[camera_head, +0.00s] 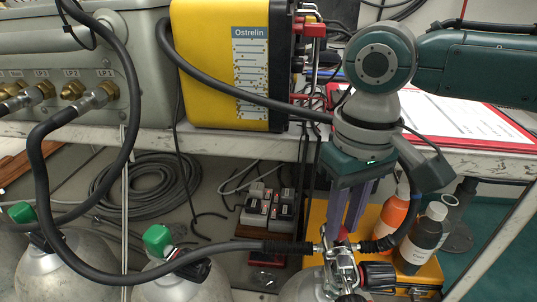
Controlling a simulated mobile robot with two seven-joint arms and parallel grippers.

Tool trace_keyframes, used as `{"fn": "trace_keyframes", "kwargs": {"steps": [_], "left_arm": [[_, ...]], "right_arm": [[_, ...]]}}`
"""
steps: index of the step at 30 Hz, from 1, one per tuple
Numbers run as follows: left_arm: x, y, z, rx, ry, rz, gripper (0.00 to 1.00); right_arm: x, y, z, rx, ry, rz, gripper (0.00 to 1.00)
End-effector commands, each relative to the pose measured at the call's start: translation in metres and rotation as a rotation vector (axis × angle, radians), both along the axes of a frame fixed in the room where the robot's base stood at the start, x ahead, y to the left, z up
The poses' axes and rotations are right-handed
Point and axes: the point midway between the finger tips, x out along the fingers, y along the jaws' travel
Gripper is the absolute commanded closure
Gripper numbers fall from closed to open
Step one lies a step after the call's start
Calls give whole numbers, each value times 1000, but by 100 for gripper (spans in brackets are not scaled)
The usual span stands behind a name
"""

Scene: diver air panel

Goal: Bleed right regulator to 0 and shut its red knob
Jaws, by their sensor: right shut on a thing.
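My right gripper (344,236) comes down from the upper right, its purple fingers closed at the top of the metal regulator fitting (340,262) on the right-hand cylinder (303,288). A dark ribbed knob (378,274) sticks out to the right of the fitting, below the fingers. My left gripper is not in view.
Black hoses reach the fitting from both sides. Two more cylinders have green knobs (157,238). The shelf edge (240,144) runs behind, carrying a yellow Ostrelin box (205,65) and a red-edged sheet (450,120). Orange (390,215) and dark (424,240) bottles stand close right of the gripper.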

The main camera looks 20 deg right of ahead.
Motion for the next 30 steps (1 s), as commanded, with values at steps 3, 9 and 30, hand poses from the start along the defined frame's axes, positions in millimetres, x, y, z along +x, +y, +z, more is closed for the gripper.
{"fn": "trace_keyframes", "kwargs": {"steps": [3,9,30], "left_arm": [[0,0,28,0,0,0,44],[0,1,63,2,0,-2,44],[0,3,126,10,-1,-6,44]], "right_arm": [[-2,0,8,0,6,-76,100],[-2,1,8,0,8,-248,100],[-1,2,3,2,6,-915,100]]}}
